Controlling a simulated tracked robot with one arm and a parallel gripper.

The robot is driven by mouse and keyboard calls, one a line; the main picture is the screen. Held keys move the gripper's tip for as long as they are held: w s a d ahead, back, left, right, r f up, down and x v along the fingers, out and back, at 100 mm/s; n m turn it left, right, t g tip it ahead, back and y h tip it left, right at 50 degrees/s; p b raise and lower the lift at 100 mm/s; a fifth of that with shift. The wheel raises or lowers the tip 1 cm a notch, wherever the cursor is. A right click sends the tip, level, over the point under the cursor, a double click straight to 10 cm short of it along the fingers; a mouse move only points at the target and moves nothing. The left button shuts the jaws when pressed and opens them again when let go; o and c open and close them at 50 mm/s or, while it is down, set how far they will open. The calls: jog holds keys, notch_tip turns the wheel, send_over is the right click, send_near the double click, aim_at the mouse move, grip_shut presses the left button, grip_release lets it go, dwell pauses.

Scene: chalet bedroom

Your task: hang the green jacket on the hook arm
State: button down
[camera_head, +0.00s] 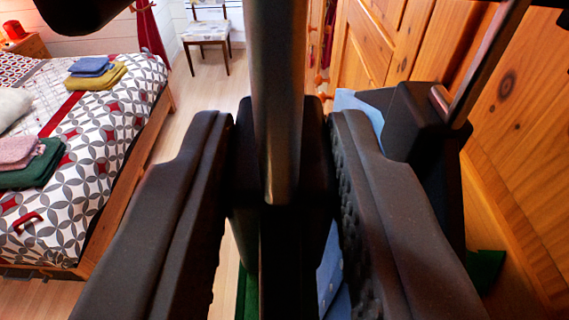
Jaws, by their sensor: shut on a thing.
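My gripper (283,160) fills the middle of the view, its two dark padded fingers on either side of a dark block with a metal rod. Its grip point is hidden behind these parts. Green cloth, which looks like the green jacket (246,292), shows in a strip below the gripper. More green shows at the lower right, beyond the right finger. Most of the jacket is hidden. A light blue garment (331,278) shows beside the green strip, and blue also shows above the right finger. I cannot make out the hook arm for certain.
A wooden panelled wardrobe or door front (525,130) rises close on the right. A bed (95,160) with folded clothes stands on the left. A chair (206,30) is at the back. Bare wooden floor (205,85) lies between. A red garment (328,35) hangs near wooden pegs.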

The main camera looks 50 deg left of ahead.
jog(key=shift+r+p+x, duration=0.25)
jog(key=shift+p+x, duration=0.55)
jog(key=shift+x, duration=0.45)
jog(key=shift+r+p+x, duration=0.2)
jog(key=shift+p+x, duration=0.6)
jog(key=shift+x, duration=0.5)
jog(key=shift+w+a+f, duration=0.1)
jog(key=shift+a+f, duration=0.05)
jog(key=shift+f, duration=0.1)
jog(key=shift+f+b, duration=1.05)
jog(key=shift+b, duration=0.4)
jog(key=c, duration=1.1)
grip_release()
jog(key=b+v, duration=0.2)
jog(key=v, duration=1.1)
jog(key=shift+s+d, duration=0.2)
jog(key=shift+d, duration=0.15)
